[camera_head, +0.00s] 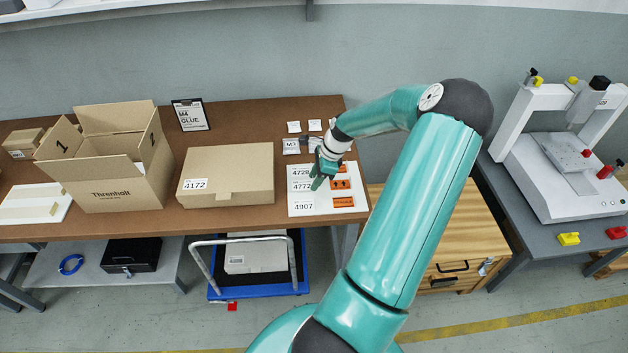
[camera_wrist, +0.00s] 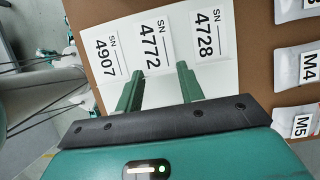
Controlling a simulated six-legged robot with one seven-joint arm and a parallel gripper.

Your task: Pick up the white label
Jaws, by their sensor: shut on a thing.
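A white sheet (camera_head: 325,210) lies at the right end of the brown table, with white labels in a column. They read 4728 (camera_head: 300,173), 4772 (camera_head: 300,187) and 4907 (camera_head: 303,206). My gripper (camera_head: 318,181) is down at the sheet, beside the 4772 label. The label's near edge is hidden.
Orange labels (camera_head: 343,202) share the sheet. Small white packets (camera_head: 291,146) lie behind it. A closed carton marked 4172 (camera_head: 240,185) and an open box (camera_head: 120,185) stand to the left. A clipboard (camera_head: 190,115) leans at the back. A wooden drawer cabinet (camera_head: 455,230) stands right of the table.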

